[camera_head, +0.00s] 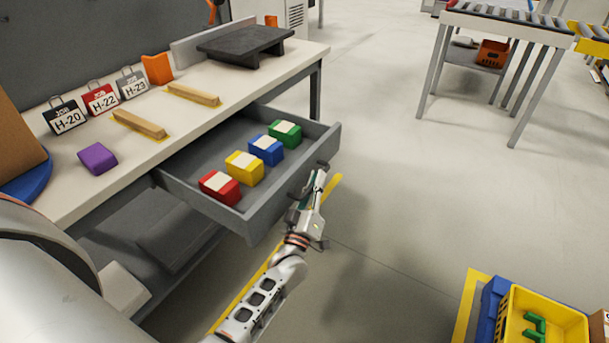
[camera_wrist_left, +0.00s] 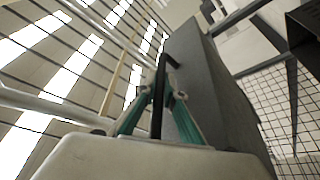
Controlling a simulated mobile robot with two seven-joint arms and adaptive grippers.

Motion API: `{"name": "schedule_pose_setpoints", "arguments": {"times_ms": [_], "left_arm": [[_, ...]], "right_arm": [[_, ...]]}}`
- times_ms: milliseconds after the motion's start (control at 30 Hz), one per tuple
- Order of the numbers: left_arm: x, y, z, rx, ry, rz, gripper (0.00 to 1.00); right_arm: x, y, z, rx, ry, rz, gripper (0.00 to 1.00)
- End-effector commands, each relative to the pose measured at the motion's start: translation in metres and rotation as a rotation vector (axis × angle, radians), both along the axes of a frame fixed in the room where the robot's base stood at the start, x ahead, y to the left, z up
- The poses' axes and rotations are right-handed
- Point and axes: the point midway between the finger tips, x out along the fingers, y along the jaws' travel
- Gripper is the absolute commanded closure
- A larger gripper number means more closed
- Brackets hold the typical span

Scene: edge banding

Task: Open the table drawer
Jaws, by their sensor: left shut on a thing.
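The grey table drawer (camera_head: 285,200) is pulled out from under the white table (camera_head: 225,105). Red (camera_head: 220,187), yellow (camera_head: 244,167), blue (camera_head: 266,149) and green (camera_head: 285,133) blocks with pale tops lie in a row inside it. My left gripper (camera_head: 313,185) is at the drawer's front, shut on the dark drawer handle (camera_wrist_left: 162,95). In the left wrist view, the teal fingers of the left gripper (camera_wrist_left: 160,100) close around the handle beside the drawer's grey front (camera_wrist_left: 205,85). My right gripper is not seen.
On the table are a purple block (camera_head: 97,158), two wooden strips (camera_head: 140,124), several H-numbered tags (camera_head: 100,100) and a dark platform (camera_head: 245,45). A yellow crate (camera_head: 545,320) stands on the floor at lower right. The floor right of the drawer is clear.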

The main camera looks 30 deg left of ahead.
Motion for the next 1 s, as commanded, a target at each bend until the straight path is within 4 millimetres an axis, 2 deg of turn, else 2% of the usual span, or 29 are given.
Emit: {"name": "schedule_pose_setpoints", "arguments": {"times_ms": [167,500,533,567,867,1000], "left_arm": [[-0.0006,-0.0073,0.0005,-0.001,-0.001,0.000,1.00],[-0.0006,-0.0080,0.0003,-0.001,-0.001,0.000,1.00],[-0.0005,-0.0080,0.0003,-0.001,-0.001,0.000,0.88],[-0.0006,-0.0078,0.0004,-0.001,-0.001,0.000,0.84],[-0.0008,-0.0077,0.0000,0.000,0.000,0.000,0.84],[-0.0085,-0.0089,-0.0040,0.000,0.002,0.000,0.84]], "right_arm": [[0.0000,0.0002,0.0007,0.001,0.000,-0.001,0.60],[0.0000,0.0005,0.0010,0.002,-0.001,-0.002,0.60],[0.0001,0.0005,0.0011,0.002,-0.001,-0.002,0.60],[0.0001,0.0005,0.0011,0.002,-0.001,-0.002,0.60],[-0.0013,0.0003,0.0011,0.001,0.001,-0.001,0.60],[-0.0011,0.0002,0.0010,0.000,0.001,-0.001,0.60]]}}
